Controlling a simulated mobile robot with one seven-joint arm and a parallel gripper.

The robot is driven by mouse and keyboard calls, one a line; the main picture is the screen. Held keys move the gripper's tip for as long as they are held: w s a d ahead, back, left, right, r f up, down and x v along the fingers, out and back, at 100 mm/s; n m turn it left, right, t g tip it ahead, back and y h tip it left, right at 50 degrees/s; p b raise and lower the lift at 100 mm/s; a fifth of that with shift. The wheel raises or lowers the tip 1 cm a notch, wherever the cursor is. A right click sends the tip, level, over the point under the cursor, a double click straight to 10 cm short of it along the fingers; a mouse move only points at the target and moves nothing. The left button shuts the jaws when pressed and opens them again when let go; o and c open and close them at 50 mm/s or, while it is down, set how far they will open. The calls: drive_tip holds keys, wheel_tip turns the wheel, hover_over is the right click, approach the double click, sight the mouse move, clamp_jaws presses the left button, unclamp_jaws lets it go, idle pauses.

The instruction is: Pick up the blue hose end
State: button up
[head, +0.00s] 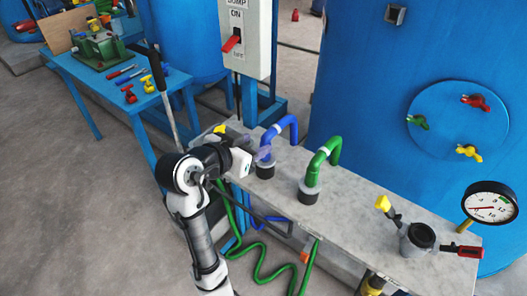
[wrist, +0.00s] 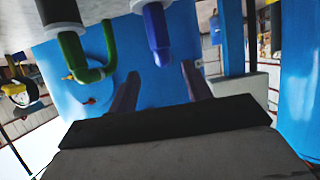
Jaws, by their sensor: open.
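The blue hose end (head: 283,124) is a bent blue pipe rising from a dark fitting with a grey collar on the grey stone shelf. In the wrist view the blue hose (wrist: 156,28) hangs from the top edge, ahead of my fingers and between their lines. My gripper (head: 265,148) is beside the lower part of the blue pipe, just left of it in the head view. In the wrist view my gripper (wrist: 160,70) has its two purple fingers apart with nothing held between them. Whether a finger touches the hose cannot be told.
A green bent hose (head: 323,155) stands right of the blue one on the same shelf (head: 355,203). A pot-like fitting (head: 417,238) and a pressure gauge (head: 490,203) are farther right. A switch box (head: 245,40) and large blue tank (head: 365,90) stand behind. A blue tool table (head: 115,88) is left.

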sight(265, 135)
drive_tip(key=x, duration=0.2)
drive_tip(key=shift+w+d+f, duration=0.1)
drive_tip(key=shift+w+d, duration=0.05)
drive_tip(key=shift+w, duration=0.2)
drive_tip(key=w+d+p, duration=0.2)
drive_tip(key=w, duration=0.1)
drive_tip(key=shift+w+d+f, duration=0.15)
drive_tip(key=shift+w+f, duration=0.05)
drive_tip(key=shift+w, duration=0.1)
drive_tip(key=shift+w+d+f, duration=0.25)
drive_tip(key=shift+w+f, duration=0.05)
drive_tip(key=shift+w, duration=0.1)
clamp_jaws()
drive_tip(key=shift+r, duration=0.1)
